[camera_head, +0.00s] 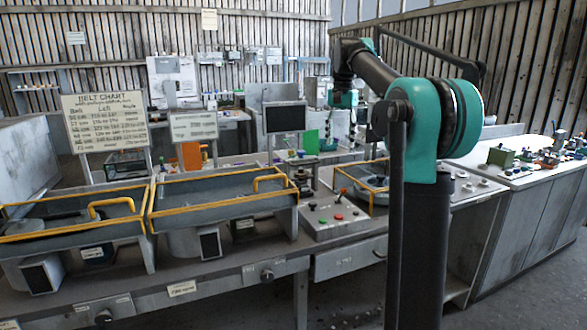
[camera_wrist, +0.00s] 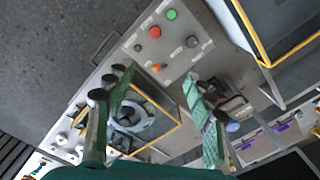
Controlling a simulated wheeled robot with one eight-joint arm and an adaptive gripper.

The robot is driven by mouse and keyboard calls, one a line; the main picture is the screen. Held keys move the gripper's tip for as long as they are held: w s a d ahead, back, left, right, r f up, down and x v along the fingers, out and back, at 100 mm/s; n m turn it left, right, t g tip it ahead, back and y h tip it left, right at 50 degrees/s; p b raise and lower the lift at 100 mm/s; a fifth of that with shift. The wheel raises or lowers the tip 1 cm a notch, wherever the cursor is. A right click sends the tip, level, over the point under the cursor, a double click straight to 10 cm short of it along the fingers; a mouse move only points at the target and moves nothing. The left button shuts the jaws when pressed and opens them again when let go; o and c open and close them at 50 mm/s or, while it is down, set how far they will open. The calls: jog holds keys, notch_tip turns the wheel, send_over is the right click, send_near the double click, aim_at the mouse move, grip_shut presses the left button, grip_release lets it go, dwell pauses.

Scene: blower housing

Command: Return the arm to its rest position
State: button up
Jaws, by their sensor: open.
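My arm (camera_head: 375,68) rises from the teal joint at right, bends at a raised elbow and hangs down at its far end. My gripper (camera_wrist: 159,78) shows in the wrist view as two separated fingers with green pads. It is open, and I see nothing held between the pads. It hangs above the bench, over the area of the control panel (camera_wrist: 168,42) and a yellow-rimmed tray (camera_wrist: 171,132).
Two yellow-railed trays (camera_head: 222,192) stand on the bench at left. The control panel with coloured buttons (camera_head: 337,217) sits at the bench middle, with a dark screen (camera_head: 285,118) behind it. A side counter (camera_head: 525,175) with small parts is at right. Grey floor is open in front.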

jog(key=s+d+f+n+t, duration=0.2)
jog(key=s+f+n, duration=0.1)
jog(key=s+f, duration=1.3)
jog(key=s+d+f+n+t, duration=0.1)
jog(key=s+f+n+t, duration=0.1)
jog(key=s+f, duration=1.4)
notch_tip(320, 180, down, 7)
jog(key=shift+d+f+n, duration=0.1)
jog(key=shift+d+n, duration=0.3)
jog(key=shift+n, duration=0.5)
